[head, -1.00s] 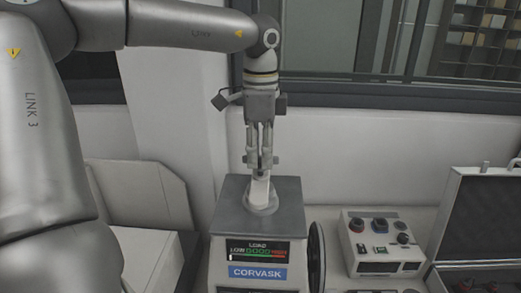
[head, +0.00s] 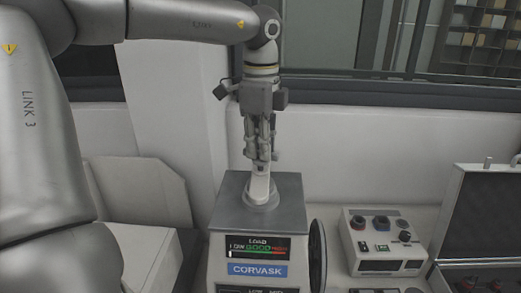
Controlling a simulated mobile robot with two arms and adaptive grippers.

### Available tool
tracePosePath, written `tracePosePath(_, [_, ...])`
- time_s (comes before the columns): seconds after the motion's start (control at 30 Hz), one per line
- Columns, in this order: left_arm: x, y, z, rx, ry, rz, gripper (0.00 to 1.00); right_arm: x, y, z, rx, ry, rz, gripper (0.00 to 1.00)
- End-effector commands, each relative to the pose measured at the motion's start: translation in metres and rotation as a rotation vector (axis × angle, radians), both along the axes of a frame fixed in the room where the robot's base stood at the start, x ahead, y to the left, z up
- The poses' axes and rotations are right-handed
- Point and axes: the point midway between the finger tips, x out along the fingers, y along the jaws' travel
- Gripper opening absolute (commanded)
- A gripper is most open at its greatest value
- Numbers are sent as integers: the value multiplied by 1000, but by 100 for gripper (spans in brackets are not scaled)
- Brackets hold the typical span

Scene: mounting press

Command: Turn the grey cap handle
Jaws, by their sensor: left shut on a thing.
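The grey cap handle (head: 260,187) stands up from a round cap (head: 261,203) on the flat top of the mounting press (head: 225,216). The press has a blue CORVASK label and a lit LOAD display (head: 257,248) on its front. My left gripper (head: 259,158) points straight down over the press and is shut on the upper part of the handle. The fingers hide the handle's top. My right gripper is not in view.
A handwheel (head: 317,258) is on the press's right side. A white control box (head: 384,242) with knobs stands to the right, beside an open dark-lined case (head: 487,225). A wall and window frame are close behind.

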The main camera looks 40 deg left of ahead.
Motion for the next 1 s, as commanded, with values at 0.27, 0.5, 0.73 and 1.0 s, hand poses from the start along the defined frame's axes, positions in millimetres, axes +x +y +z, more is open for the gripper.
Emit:
tracePosePath(0.27, [1,0,1,3,-7,-260,0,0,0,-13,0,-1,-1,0])
tracePosePath(0.5, [2,0,2,3,-8,-489,0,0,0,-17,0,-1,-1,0])
tracePosePath(0.73, [2,0,3,2,-8,-708,0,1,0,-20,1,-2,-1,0])
tracePosePath(1.0, [2,0,3,2,-9,-965,0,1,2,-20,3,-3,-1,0])
